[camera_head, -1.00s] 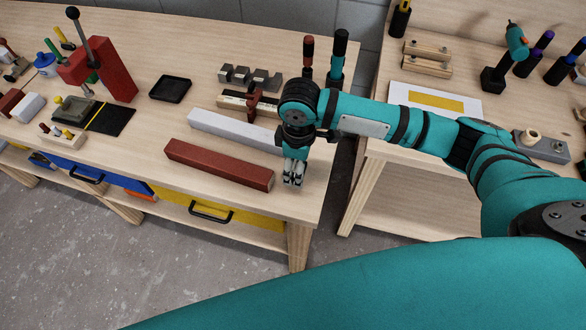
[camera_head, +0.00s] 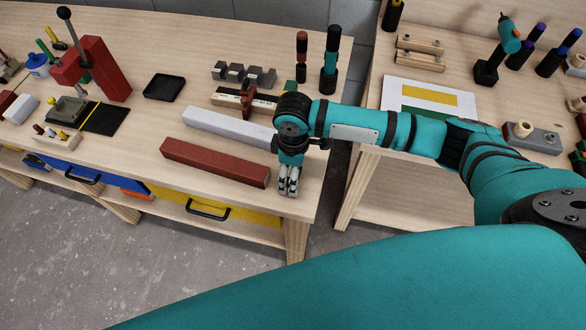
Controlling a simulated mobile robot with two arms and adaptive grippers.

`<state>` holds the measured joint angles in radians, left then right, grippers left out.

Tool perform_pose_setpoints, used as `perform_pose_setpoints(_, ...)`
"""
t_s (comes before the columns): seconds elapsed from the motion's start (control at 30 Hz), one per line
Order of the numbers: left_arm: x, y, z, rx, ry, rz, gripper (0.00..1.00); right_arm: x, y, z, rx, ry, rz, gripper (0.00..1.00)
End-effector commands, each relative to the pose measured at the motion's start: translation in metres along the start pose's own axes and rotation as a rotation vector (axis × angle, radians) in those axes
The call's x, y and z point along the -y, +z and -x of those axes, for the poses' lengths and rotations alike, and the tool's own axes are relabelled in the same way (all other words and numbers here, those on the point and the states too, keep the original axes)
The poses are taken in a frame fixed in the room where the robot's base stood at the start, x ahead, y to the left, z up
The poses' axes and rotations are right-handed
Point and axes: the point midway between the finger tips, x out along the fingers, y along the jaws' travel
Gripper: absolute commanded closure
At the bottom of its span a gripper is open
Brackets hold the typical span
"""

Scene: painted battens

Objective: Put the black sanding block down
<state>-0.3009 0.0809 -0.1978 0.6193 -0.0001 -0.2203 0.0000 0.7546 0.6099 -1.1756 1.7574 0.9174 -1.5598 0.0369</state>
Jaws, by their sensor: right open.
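I cannot pick out a black sanding block for certain in the head view. My right gripper (camera_head: 288,190) points down over the front right corner of the left workbench (camera_head: 235,199). It is open, and I see nothing between its fingers. It is just right of the end of a dark red batten (camera_head: 213,163), and a pale grey batten (camera_head: 226,127) lies behind that. A shallow black tray (camera_head: 164,87) lies farther back on the bench. My left gripper is out of the picture.
A red lever press (camera_head: 104,70) stands at the left, beside a black sheet with a yellow line (camera_head: 104,119). A wooden jig with a dark red clamp (camera_head: 246,101) and upright tools (camera_head: 330,66) stand behind my right wrist. A gap separates the benches.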

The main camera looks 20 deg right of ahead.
Motion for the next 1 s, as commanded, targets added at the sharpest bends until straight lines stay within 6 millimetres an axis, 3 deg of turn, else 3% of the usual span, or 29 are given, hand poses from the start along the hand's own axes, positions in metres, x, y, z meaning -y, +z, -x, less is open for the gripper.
perform_pose_setpoints(0.27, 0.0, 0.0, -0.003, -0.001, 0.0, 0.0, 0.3, -0.001, -0.001, 0.011, -0.002, 0.001, 0.001, 0.18)
perform_pose_setpoints(0.7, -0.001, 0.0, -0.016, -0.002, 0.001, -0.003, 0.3, -0.001, -0.001, 0.099, -0.004, 0.003, 0.001, 0.18)
perform_pose_setpoints(1.0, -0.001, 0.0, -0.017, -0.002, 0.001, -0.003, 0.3, 0.0, 0.0, 0.123, 0.0, 0.0, -0.001, 0.18)
